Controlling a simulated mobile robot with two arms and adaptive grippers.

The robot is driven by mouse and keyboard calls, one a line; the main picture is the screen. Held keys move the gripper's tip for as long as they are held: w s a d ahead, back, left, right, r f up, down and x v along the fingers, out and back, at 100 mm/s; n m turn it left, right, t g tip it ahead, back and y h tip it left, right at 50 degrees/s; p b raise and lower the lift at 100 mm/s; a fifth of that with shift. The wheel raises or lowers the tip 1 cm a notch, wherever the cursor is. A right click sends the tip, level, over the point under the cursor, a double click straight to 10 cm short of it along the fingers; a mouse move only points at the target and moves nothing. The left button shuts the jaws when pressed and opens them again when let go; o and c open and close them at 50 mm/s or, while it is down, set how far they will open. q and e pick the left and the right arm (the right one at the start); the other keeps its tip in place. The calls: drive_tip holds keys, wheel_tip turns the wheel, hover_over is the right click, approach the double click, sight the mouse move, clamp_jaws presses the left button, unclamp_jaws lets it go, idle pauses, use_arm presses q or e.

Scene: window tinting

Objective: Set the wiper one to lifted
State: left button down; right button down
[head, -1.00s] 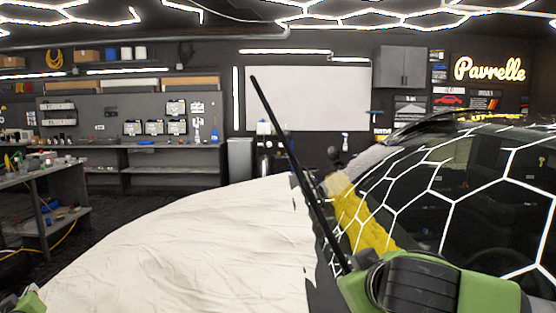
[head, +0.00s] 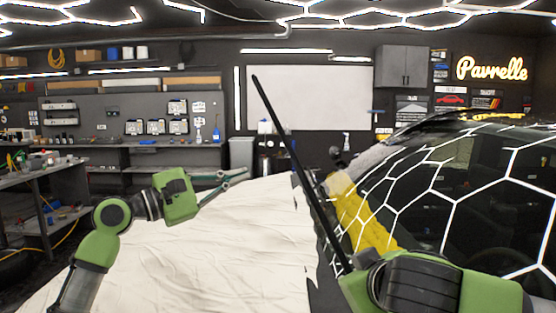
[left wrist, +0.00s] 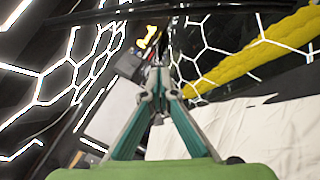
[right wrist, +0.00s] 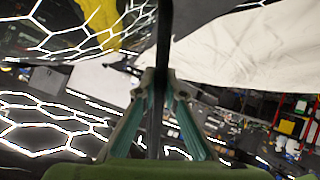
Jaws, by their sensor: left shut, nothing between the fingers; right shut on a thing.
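A long thin black wiper (head: 283,135) stands raised off the windshield in the head view, slanting up and left with its tip in the air. My right gripper is low by the wiper's bottom end, its fingertips hidden in the head view behind my green right arm. In the right wrist view, my right gripper (right wrist: 157,78) is shut on the dark bar of the wiper (right wrist: 164,35). My left gripper (head: 242,173) is shut and empty above the white cover, left of the wiper and apart from it. It also shows closed in the left wrist view (left wrist: 157,75).
The windshield (head: 440,190) reflects hexagon lights, with a yellow cloth-like strip (head: 362,218) along its near edge. A wrinkled white cover (head: 180,255) lies over the hood. A cluttered workbench (head: 40,172) stands at left.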

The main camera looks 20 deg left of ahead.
sight(288, 151)
drive_tip(key=shift+s, duration=0.1)
use_arm(q)
drive_tip(key=w+d+r, duration=0.4)
drive_tip(key=d, duration=0.4)
drive_tip(key=shift+d, duration=0.35)
drive_tip(key=shift+s+d+r+m, duration=0.15)
drive_tip(key=shift+s+r, duration=0.2)
drive_tip(key=shift+s, duration=0.45)
drive_tip(key=shift+s+d+r+m, duration=0.15)
drive_tip(key=shift+s+r, duration=0.15)
drive_tip(key=shift+s, duration=0.45)
use_arm(e)
drive_tip(key=shift+s+r, duration=0.1)
drive_tip(key=shift+r, duration=0.05)
